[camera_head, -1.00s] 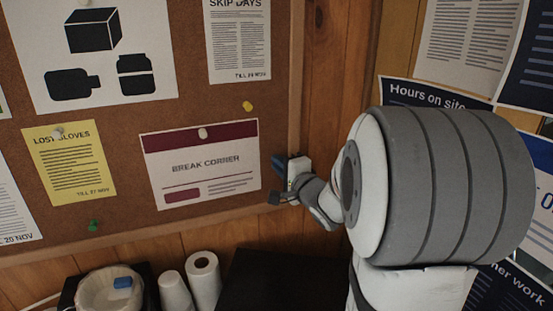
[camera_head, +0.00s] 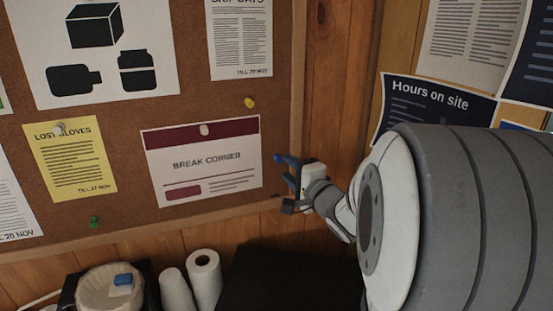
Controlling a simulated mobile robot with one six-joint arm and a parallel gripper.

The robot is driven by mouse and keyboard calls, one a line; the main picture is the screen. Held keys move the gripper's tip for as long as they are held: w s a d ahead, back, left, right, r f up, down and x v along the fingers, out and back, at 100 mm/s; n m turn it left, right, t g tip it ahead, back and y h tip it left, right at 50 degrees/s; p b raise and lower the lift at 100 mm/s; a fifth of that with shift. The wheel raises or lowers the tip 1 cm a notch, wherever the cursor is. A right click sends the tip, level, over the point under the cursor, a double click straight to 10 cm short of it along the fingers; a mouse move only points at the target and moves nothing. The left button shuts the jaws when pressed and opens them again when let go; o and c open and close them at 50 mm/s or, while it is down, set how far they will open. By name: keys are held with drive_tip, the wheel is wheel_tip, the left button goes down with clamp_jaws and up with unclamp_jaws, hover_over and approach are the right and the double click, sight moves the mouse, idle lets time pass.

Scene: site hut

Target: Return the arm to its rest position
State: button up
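My gripper (camera_head: 284,169) is in front of the right edge of the cork board (camera_head: 130,120), to the right of the "Break corner" notice (camera_head: 203,165). Its two blue fingers point left and look a little apart, with nothing clearly seen between them. A small dark part sits below the fingers. My thick grey and white arm fills the lower right of the view and hides part of the wall behind it.
Below the board are a lined bin (camera_head: 100,290) with a blue item (camera_head: 123,280), two paper rolls (camera_head: 203,275) and a dark surface (camera_head: 285,280). Pinned notices cover the board. A dark "Hours on site" poster (camera_head: 430,100) hangs behind my arm.

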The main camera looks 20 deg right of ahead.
drive_tip(key=s+a+f+n+g+h, duration=0.1)
drive_tip(key=s+a+f+n+g, duration=0.2)
drive_tip(key=s, duration=0.4)
drive_tip(key=s+a+f+n+g, duration=0.4)
drive_tip(key=s+n+g, duration=0.2)
drive_tip(key=s+n, duration=0.2)
drive_tip(key=s+a+f+n+g+h, duration=0.1)
drive_tip(key=s+a+f+n+g, duration=0.3)
drive_tip(key=s, duration=0.4)
drive_tip(key=shift+a+n+g+h+b, duration=0.3)
drive_tip(key=shift+n+g+b, duration=0.05)
drive_tip(key=shift+n+g, duration=0.4)
